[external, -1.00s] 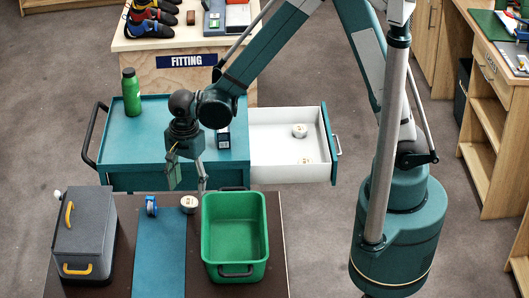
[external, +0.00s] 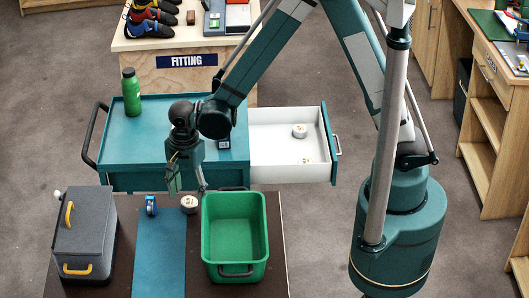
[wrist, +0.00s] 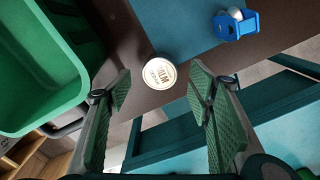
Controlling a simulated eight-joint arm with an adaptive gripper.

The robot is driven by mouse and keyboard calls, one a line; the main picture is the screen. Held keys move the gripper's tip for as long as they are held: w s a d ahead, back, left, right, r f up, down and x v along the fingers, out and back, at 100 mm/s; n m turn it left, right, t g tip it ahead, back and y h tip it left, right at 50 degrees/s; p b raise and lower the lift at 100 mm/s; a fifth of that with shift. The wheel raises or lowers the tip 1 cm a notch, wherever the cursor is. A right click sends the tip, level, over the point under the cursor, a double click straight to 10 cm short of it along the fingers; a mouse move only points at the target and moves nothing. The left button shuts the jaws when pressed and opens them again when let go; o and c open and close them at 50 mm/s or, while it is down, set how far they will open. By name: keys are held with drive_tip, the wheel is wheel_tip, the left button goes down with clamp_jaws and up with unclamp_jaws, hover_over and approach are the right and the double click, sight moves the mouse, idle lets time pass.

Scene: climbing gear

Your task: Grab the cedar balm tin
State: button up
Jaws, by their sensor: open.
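A small round tin with a pale lid (external: 189,204) lies on the dark table between the blue mat and the green bin. My gripper (external: 188,190) hangs just above and behind this tin, pointing down. In the wrist view my gripper (wrist: 160,84) is open and empty, with the tin framed between and beyond its fingertips. Two similar pale tins, one farther back (external: 299,131) and one nearer (external: 306,161), lie in the open white drawer.
The green bin (external: 205,246) stands close right of the tin. The blue mat (external: 160,262), with a small blue object (external: 151,205), lies left of it. A grey box (external: 88,228) stands farther left. A green bottle (external: 131,92) stands on the teal cart (external: 145,130).

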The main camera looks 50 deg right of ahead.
sight(188, 202)
drive_tip(key=shift+w+f, duration=0.1)
drive_tip(key=shift+f, duration=1.9)
drive_tip(key=shift+c, duration=0.3)
drive_tip(key=c, duration=1)
